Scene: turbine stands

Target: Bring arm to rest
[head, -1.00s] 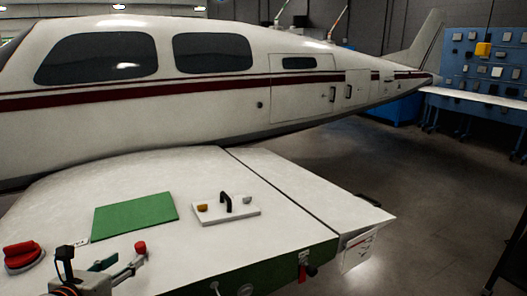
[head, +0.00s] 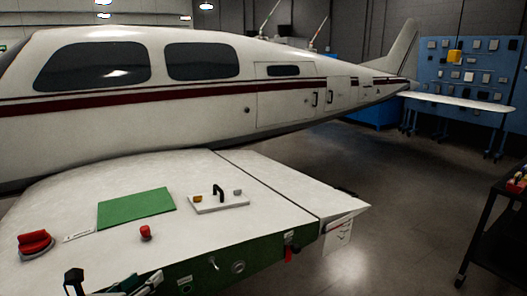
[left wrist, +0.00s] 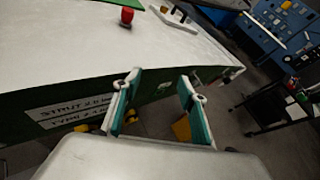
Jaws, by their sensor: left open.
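My left gripper (head: 135,284) is at the bottom left edge of the head view, in front of the wing edge and partly cut off. In the left wrist view its two teal-padded fingers (left wrist: 160,92) stand apart with nothing between them. A small red knob-like piece (head: 145,232) stands on the white wing top (head: 100,182), apart from the gripper. It also shows in the left wrist view (left wrist: 127,16), beyond the fingers. My right gripper is in neither view.
On the wing are a green mat (head: 136,208), a white plate with a black handle (head: 220,204) and a red object (head: 35,244). A dark cart (head: 497,235) stands at the right. The floor between wing and cart is clear.

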